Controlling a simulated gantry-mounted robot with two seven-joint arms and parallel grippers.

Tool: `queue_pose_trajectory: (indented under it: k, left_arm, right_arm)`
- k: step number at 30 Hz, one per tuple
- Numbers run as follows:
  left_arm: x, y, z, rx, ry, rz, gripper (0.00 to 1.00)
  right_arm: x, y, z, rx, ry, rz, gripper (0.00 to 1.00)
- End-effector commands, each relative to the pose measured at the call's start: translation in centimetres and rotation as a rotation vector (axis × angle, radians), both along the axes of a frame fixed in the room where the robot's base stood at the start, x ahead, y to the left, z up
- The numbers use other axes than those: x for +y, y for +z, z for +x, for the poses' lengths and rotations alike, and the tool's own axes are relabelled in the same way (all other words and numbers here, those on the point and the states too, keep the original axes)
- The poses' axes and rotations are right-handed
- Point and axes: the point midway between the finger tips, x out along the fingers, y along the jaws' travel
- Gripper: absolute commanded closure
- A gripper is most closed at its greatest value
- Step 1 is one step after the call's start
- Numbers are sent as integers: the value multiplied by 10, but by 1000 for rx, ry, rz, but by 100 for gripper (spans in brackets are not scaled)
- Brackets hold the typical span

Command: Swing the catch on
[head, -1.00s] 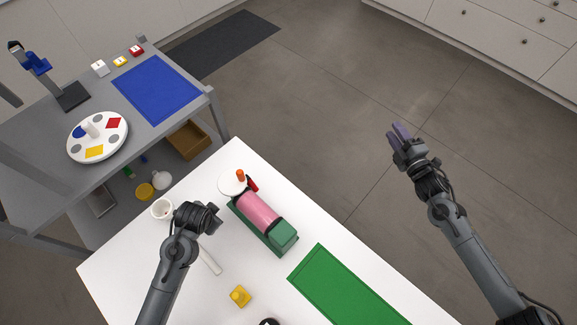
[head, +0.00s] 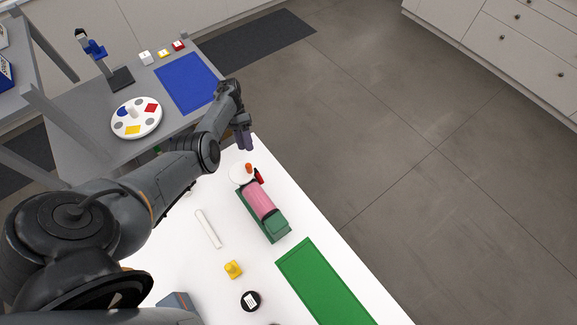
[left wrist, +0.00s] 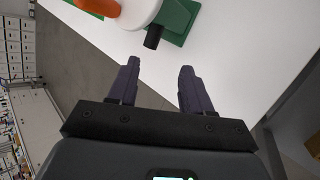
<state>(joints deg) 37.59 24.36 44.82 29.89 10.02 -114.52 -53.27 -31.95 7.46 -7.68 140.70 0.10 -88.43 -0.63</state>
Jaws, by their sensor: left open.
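A green stand (head: 275,229) holds a pink cylinder (head: 259,203) on the white table. At its far end are a white round lid (head: 237,175) with an orange knob (head: 248,168) and a small red piece (head: 259,176) with dark parts, which may be the catch. My left gripper (head: 244,141) is open and empty, pointing down just beyond this end. In the left wrist view a black stub (left wrist: 153,37) sticks out ahead of the fingers, apart from them, beside the white part (left wrist: 136,12) and the orange knob (left wrist: 97,7). My right gripper is out of view.
The white table (head: 214,269) also carries a white stick (head: 208,229), a yellow knobbed piece (head: 233,269), a black round piece (head: 250,301) and a green mat (head: 322,287). A grey bench behind has a blue mat (head: 186,84) and a white disc (head: 136,131). Open floor lies right.

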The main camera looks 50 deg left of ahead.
Motion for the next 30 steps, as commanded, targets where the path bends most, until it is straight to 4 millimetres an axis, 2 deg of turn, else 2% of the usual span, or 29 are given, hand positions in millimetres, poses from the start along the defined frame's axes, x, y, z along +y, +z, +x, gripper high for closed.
queue_pose_trajectory:
  k: [2, 5, 21, 30]
  left_arm:
    - [-6, 3, 1, -3, 3, -32, 51]
    - [-12, -2, -1, -4, 3, -45, 51]
    - [-65, -57, -22, -5, 3, -40, 51]
    - [-77, -69, -27, -3, 4, -39, 51]
  right_arm:
    - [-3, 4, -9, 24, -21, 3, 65]
    - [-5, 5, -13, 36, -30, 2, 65]
    - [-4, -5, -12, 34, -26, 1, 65]
    - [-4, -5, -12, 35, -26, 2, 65]
